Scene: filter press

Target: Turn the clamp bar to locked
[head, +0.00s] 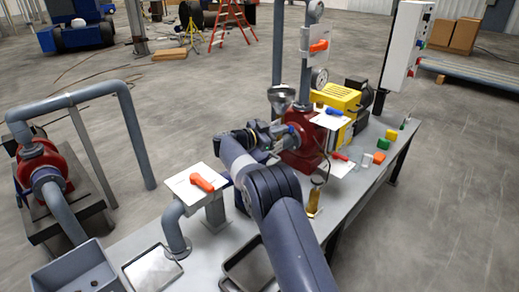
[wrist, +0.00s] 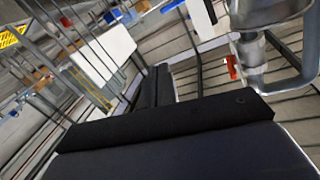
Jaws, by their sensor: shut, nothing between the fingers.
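The red filter housing (head: 303,142) stands on the bench beyond my arm, with a metal funnel (head: 281,95) above its left side. My gripper (head: 279,146) is at the housing's left side, close to it; I cannot tell whether it touches. In the wrist view its dark fingers (wrist: 155,88) are together with nothing held between them. I cannot pick out the clamp bar for certain; my wrist and gripper cover part of the housing's near left side. Orange handles sit on a white plate left of my arm (head: 202,182) and on an upright white panel behind the housing (head: 319,46).
A grey bench (head: 350,195) carries a yellow machine (head: 336,98), small green and orange blocks (head: 379,157), an amber bottle (head: 314,198) and a shallow tray (head: 150,270). Grey pipes and another red pump (head: 42,165) stand at left. A white control box (head: 407,45) rises behind the bench.

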